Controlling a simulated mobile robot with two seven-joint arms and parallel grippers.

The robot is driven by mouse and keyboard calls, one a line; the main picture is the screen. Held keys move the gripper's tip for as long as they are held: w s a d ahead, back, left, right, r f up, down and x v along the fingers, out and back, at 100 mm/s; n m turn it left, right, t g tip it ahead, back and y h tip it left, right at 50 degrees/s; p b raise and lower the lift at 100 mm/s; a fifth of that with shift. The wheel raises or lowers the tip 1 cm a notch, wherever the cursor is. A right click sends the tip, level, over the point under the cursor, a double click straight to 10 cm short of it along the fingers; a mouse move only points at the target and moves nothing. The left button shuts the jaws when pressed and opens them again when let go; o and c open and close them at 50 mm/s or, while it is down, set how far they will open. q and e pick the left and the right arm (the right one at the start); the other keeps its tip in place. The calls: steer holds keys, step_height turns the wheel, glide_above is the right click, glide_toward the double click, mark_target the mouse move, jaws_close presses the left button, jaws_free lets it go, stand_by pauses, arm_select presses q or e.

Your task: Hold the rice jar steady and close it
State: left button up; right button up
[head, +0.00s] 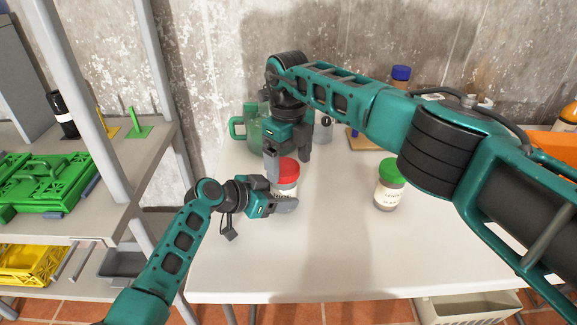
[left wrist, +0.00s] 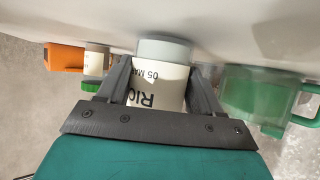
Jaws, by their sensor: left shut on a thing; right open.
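The rice jar (head: 287,188) stands upright on the white table, with a red lid (head: 287,169) on its top. I cannot tell whether the lid is tight. My left gripper (head: 284,204) is shut on the jar's body from the left. In the left wrist view the jar (left wrist: 157,88) shows upside down between the fingers, its "Rice" label partly visible and its lid hidden. My right gripper (head: 289,158) is open, pointing down just above the red lid, with a finger on either side of it; I cannot tell if they touch it.
A green-lidded jar (head: 389,187) stands to the right on the white table (head: 330,265). A green jug (head: 254,128) stands behind the rice jar. A blue-lidded jar (head: 400,76) is at the back, an orange box (head: 553,143) at the right. A shelf with a green crate (head: 45,185) is at left.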

arm_select(q)
steer(key=shift+s+d+f, duration=0.15)
steer(key=shift+s+f, duration=0.2)
steer(key=shift+s, duration=0.05)
arm_select(e)
step_height(320, 180, up, 10)
steer(key=shift+a, duration=0.15)
arm_select(q)
steer(key=o, duration=1.3)
steer(key=shift+o, duration=0.2)
steer(key=shift+w+r, duration=0.1)
